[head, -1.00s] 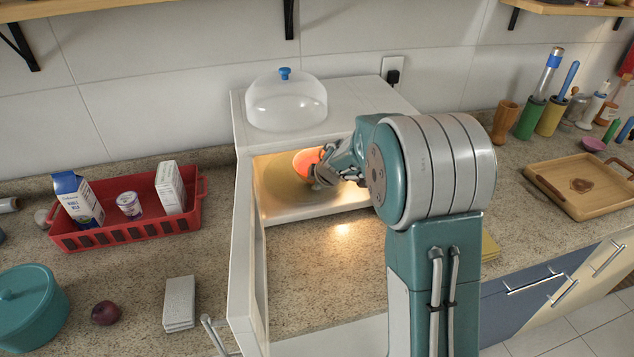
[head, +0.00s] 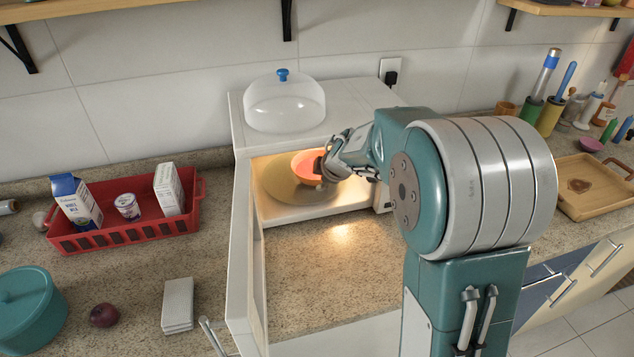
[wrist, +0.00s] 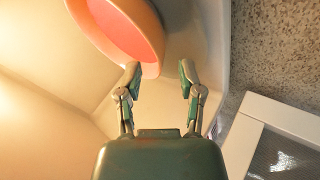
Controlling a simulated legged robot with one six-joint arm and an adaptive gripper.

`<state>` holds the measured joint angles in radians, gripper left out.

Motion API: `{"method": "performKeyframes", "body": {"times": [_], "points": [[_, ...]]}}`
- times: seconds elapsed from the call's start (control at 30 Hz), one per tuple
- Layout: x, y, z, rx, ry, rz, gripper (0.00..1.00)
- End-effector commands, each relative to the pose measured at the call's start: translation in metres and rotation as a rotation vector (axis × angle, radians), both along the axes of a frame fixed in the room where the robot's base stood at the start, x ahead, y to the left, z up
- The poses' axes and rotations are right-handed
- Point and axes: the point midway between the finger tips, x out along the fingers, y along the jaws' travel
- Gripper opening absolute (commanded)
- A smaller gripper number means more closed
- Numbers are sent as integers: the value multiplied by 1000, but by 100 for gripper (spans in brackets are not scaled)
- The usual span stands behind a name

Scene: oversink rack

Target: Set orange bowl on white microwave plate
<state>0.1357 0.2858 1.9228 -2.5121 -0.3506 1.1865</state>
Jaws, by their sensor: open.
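The orange bowl (head: 306,165) sits upright on the round microwave plate (head: 272,180) inside the lit, open microwave (head: 238,135). In the head view the plate looks yellowish under the light. My gripper (head: 322,170) is at the bowl's right side, in the microwave's opening, and partly covers the bowl. In the wrist view my gripper (wrist: 160,75) is open, with its two fingers spread apart. The bowl (wrist: 125,30) is at the upper left there; its rim is close to the left fingertip. Whether that fingertip touches the bowl cannot be told.
The microwave door stands open at the left. A clear dome cover (head: 284,102) rests on top of the microwave. A red basket (head: 125,235) with cartons stands to the left. Counter in front of the microwave (head: 320,280) is bare. A wooden tray (head: 590,190) lies at the right.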

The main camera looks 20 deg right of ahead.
Motion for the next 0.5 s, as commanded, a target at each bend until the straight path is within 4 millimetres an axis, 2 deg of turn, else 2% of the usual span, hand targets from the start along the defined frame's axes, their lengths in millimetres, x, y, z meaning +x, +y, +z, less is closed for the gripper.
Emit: {"method": "performKeyframes", "body": {"times": [0.03, 0.2, 0.5], "points": [[-6, -2, 10, 0, -4, -1, 49], [-24, -5, 32, -1, -3, -1, 49], [-35, -7, 45, -1, 1, 0, 49]]}}
